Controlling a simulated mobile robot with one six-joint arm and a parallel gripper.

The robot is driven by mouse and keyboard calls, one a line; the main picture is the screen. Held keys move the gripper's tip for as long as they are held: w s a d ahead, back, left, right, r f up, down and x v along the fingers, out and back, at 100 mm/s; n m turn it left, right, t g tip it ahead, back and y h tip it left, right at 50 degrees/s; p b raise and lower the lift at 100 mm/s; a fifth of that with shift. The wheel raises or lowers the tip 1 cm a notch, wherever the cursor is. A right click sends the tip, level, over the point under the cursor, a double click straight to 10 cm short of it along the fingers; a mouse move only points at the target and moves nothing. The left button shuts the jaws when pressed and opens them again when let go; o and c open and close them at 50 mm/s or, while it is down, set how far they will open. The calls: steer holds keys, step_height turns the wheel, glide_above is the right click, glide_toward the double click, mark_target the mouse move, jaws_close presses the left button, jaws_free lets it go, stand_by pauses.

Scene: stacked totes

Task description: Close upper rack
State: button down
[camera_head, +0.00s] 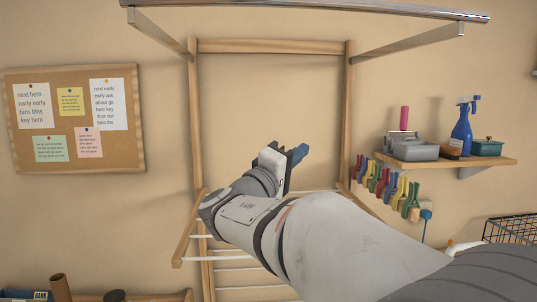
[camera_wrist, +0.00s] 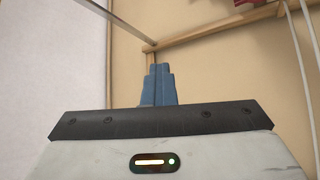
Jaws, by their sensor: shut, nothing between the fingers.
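A wooden wall frame (camera_head: 270,46) carries an upper rack (camera_head: 425,40), which stands folded out from the wall. Its metal front bar (camera_head: 300,8) runs along the top edge of the head view, with a side arm at each end. My gripper (camera_head: 298,153) is in front of the open middle of the frame, below the upper rack and apart from it. Its blue fingers are shut with nothing between them. In the wrist view, the fingers (camera_wrist: 160,85) point toward a wooden rail (camera_wrist: 210,32), and a thin arm or bar crosses the upper left.
A lower rack (camera_head: 185,235) with white rods sticks out below, partly hidden behind my arm. A shelf (camera_head: 490,161) with a spray bottle (camera_head: 462,127) and hanging coloured clips (camera_head: 385,185) is right. A corkboard (camera_head: 75,118) hangs left. A wire basket (camera_head: 510,230) is lower right.

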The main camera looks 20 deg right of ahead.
steer(key=c, duration=2.1)
jaws_free()
steer(key=shift+c, duration=0.2)
steer(key=o, duration=0.6)
steer(key=b+v, duration=0.2)
steer(key=v, duration=0.6)
steer(key=shift+b, duration=0.35)
steer(key=shift+d, duration=0.1)
steer(key=shift+c, duration=0.3)
